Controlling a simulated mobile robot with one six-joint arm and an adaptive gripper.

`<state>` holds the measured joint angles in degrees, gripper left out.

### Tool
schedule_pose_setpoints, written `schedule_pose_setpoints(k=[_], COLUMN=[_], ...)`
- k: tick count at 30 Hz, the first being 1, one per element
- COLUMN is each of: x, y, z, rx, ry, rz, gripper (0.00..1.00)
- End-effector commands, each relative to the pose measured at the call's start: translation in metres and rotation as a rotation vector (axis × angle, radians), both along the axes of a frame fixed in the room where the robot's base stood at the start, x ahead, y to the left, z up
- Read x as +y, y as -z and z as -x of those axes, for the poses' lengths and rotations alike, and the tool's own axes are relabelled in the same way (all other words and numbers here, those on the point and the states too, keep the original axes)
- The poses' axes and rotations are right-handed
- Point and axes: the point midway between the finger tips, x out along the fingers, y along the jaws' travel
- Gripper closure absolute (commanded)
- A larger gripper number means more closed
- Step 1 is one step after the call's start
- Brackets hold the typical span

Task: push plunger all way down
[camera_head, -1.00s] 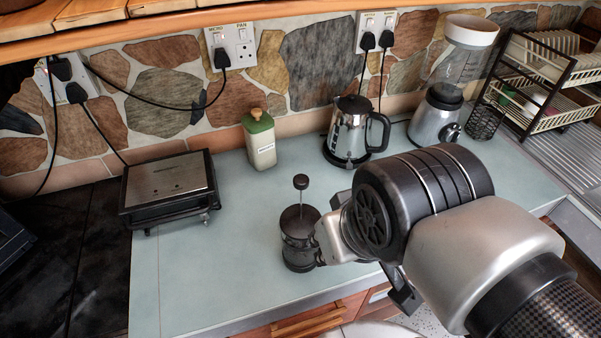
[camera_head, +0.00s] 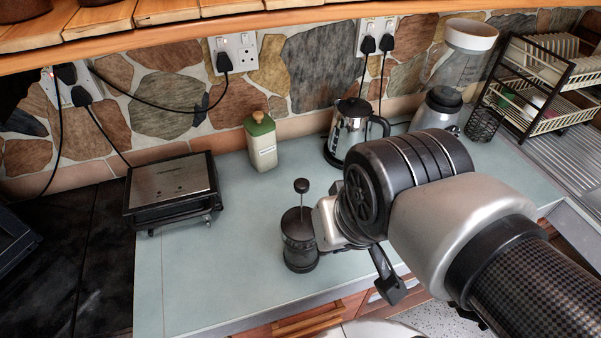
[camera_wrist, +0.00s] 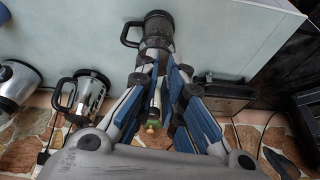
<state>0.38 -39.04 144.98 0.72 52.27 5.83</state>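The coffee press (camera_head: 299,240) stands upright on the pale counter, dark, with a lid. Its plunger is raised: a thin rod with a round black knob (camera_head: 301,185) stands well above the lid. In the wrist view, which looks upside down, the press (camera_wrist: 157,30) is at the top centre with its handle to the left. My gripper (camera_wrist: 161,66) is open, with a gap between its blue-padded fingers; they overlap the press's lid end in that view. The knob is not clear there. In the head view my wrist is just right of the press; the fingertips are hidden.
A green-topped bottle (camera_head: 261,145) and a steel kettle (camera_head: 348,135) stand behind. A sandwich grill (camera_head: 173,190) is at left, a blender (camera_head: 437,110) and dish rack (camera_head: 545,85) at right. The counter left of the press is clear; its front edge is close.

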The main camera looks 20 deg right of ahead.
Motion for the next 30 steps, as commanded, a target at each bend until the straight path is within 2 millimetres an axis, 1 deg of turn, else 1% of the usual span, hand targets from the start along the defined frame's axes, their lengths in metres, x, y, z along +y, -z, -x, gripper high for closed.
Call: schedule_pose_setpoints(k=[1,3,6,12,18,21,24,30], x=[0.001,0.002,0.003,0.005,0.005,0.004,0.003,0.001], y=[-0.017,-0.029,-0.045,-0.068,-0.081,-0.085,-0.086,-0.082], z=[-0.008,-0.018,-0.036,-0.067,-0.096,-0.108,-0.119,-0.132], rx=[0.019,0.043,0.08,0.157,0.228,0.261,0.292,0.337], ry=[0.05,0.137,0.278,0.569,0.873,1.028,1.184,1.462], rz=[-0.025,-0.063,-0.124,-0.227,-0.307,-0.339,-0.364,-0.395], gripper=[0.97,1.0,1.0,1.0,1.0,1.0,1.0,1.0])
